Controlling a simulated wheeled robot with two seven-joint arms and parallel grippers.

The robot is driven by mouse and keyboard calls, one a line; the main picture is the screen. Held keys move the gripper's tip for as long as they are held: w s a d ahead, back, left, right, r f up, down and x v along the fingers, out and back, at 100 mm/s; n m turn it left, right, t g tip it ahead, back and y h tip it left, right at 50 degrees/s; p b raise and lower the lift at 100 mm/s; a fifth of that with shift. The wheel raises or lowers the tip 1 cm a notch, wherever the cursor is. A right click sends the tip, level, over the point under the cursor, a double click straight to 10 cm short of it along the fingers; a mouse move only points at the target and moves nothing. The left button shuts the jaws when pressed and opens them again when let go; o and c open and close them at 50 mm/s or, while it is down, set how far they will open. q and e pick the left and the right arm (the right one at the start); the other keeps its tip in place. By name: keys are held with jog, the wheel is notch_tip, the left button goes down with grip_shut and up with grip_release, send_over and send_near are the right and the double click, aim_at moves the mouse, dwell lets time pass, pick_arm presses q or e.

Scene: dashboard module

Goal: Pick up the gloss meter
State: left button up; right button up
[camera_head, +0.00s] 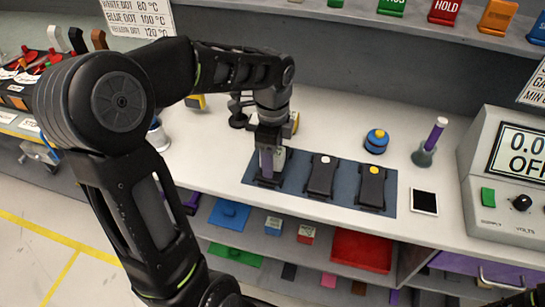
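I cannot tell for sure which thing is the gloss meter. My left gripper (267,172) points straight down at the left end of a blue mat (327,204), over a dark device whose base shows around the fingertips. Whether the fingers touch or grip it cannot be told. Two similar black devices lie on the mat, one with a white dot (322,176) and one with a yellow dot (371,187). A black and yellow object (294,122) is partly hidden behind my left gripper.
A power supply (508,175) fills the right end. Shelves with coloured boxes lie below the worktop.

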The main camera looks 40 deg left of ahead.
pick_arm(q)
jog(key=shift+c, duration=0.4)
grip_shut()
